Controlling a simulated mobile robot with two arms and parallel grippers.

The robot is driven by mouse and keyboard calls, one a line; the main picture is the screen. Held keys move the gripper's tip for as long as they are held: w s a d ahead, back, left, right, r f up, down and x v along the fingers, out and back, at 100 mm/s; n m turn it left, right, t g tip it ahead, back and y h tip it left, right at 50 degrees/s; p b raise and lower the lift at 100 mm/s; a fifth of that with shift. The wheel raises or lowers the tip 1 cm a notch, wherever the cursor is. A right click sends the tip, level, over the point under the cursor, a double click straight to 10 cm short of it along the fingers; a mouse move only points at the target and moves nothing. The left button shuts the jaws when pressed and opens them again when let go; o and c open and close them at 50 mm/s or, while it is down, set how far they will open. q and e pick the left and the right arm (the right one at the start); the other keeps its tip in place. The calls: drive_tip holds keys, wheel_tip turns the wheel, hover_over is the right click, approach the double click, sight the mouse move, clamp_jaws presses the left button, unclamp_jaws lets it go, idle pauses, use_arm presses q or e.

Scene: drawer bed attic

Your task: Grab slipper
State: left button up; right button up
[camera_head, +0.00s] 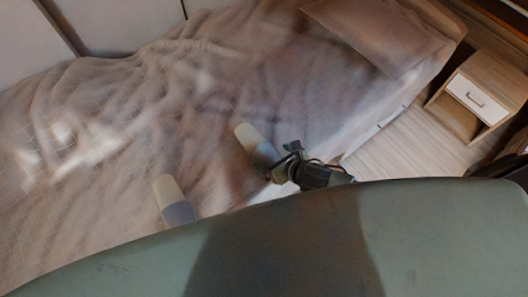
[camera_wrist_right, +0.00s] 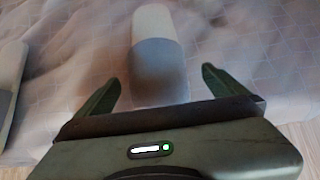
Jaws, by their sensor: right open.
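Two slippers, each white at one end and grey at the other, lie on the bed. One slipper (camera_head: 256,143) is near the middle in the head view. It also shows at the top centre of the right wrist view (camera_wrist_right: 157,50). The other slipper (camera_head: 174,197) lies to its left and nearer me. It is cut off at the left edge of the right wrist view (camera_wrist_right: 8,82). My right gripper (camera_head: 281,161) is open at the grey end of the middle slipper. In the right wrist view the fingers (camera_wrist_right: 160,77) stand on either side of that end. I cannot tell whether they touch it.
The bed (camera_head: 90,150) has a rumpled beige cover and a pillow (camera_head: 385,35) at the upper right. A wooden nightstand (camera_head: 485,90) with a white drawer stands right of the bed. Bare floor (camera_head: 400,155) shows between them. My green body fills the bottom of the head view.

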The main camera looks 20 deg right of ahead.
drive_tip(key=x, duration=0.5)
drive_tip(key=shift+w+a+r, duration=0.1)
drive_tip(key=shift+a+r, duration=0.05)
drive_tip(key=shift+a, duration=0.15)
drive_tip(key=c, duration=1.3)
drive_tip(key=shift+r, duration=0.1)
